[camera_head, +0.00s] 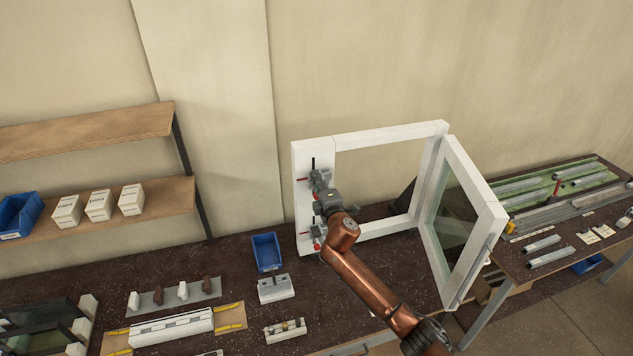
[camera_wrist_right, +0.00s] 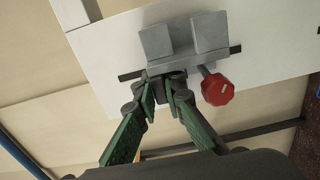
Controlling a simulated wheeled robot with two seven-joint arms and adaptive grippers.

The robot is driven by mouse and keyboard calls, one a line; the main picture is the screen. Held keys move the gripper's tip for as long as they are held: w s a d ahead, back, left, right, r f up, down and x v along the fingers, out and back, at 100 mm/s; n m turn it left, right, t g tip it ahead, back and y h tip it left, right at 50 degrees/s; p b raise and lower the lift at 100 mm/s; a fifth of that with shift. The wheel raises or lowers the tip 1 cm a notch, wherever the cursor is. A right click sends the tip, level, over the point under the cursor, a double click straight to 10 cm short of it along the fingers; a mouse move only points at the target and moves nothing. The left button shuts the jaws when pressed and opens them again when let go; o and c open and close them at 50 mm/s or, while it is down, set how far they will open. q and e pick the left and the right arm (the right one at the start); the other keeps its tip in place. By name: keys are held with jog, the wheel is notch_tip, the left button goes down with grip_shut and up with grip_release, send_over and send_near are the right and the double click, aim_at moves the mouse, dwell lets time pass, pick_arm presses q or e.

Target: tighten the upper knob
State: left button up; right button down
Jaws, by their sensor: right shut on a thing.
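A white window frame (camera_head: 379,138) stands upright on the bench. Its left post carries a grey upper clamp (camera_head: 320,177), also seen in the wrist view (camera_wrist_right: 186,58), and a lower clamp with a red knob (camera_head: 317,245). My right gripper (camera_head: 322,198) is at the upper clamp. In the wrist view its fingers (camera_wrist_right: 166,92) are shut on a dark part of the clamp, mostly hidden between them. A red knob (camera_wrist_right: 217,89) sits on a short grey stem beside the fingers, apart from them. My left gripper is not in view.
A glazed sash (camera_head: 465,225) stands open at the frame's right. On the bench are a blue bin (camera_head: 267,252), a grey block (camera_head: 276,289) and jigs at left. A shelf (camera_head: 95,215) holds white boxes. A second table (camera_head: 560,235) with metal profiles stands at right.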

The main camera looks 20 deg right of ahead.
jog(key=shift+r, duration=0.45)
jog(key=c, duration=2.3)
grip_release()
jog(key=shift+f, duration=0.1)
jog(key=s, duration=1.2)
jog(key=shift+d, duration=0.25)
